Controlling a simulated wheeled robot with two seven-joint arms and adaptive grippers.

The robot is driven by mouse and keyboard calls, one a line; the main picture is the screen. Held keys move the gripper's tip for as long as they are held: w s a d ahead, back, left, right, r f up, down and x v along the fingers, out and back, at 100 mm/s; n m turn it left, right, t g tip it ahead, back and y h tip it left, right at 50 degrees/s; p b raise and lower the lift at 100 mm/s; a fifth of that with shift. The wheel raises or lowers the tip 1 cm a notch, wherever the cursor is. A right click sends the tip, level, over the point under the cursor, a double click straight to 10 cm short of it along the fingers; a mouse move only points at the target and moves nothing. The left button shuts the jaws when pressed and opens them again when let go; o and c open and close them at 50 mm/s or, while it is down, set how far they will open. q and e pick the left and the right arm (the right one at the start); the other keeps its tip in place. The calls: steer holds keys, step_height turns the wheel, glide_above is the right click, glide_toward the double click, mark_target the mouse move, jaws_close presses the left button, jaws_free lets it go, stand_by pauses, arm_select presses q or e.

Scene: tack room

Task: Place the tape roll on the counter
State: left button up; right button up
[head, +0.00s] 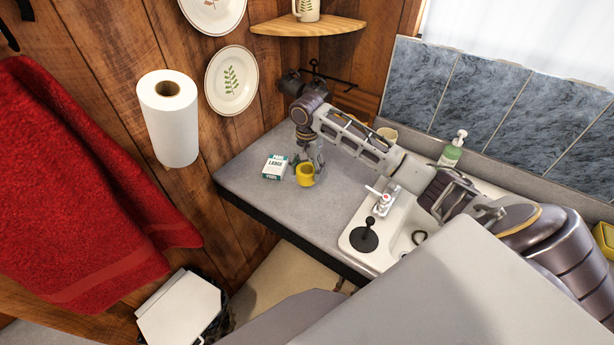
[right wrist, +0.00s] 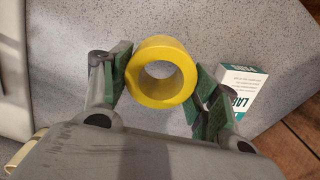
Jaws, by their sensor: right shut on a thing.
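The yellow tape roll (head: 306,181) is over the grey counter (head: 245,186), just right of the small box. In the right wrist view the tape roll (right wrist: 140,76) sits between the two green-padded fingers, its hole facing the camera. My right gripper (head: 312,163) is shut on it; the fingers also show in the right wrist view (right wrist: 163,72). I cannot tell whether the roll touches the counter or hangs slightly above it. My left gripper is not in view.
A white and teal box (head: 275,168) stands close beside the roll. A paper towel roll (head: 170,125) and red towel (head: 80,190) hang left. Counter left of the box is clear.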

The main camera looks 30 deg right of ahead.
mark_target(307, 176)
steer(key=shift+f, duration=1.7)
steer(key=o, duration=1.1)
steer(key=shift+f, duration=0.1)
step_height(307, 176, up, 11)
steer(key=shift+f+b, duration=0.1)
steer(key=shift+b, duration=0.45)
steer(key=shift+r, duration=0.7)
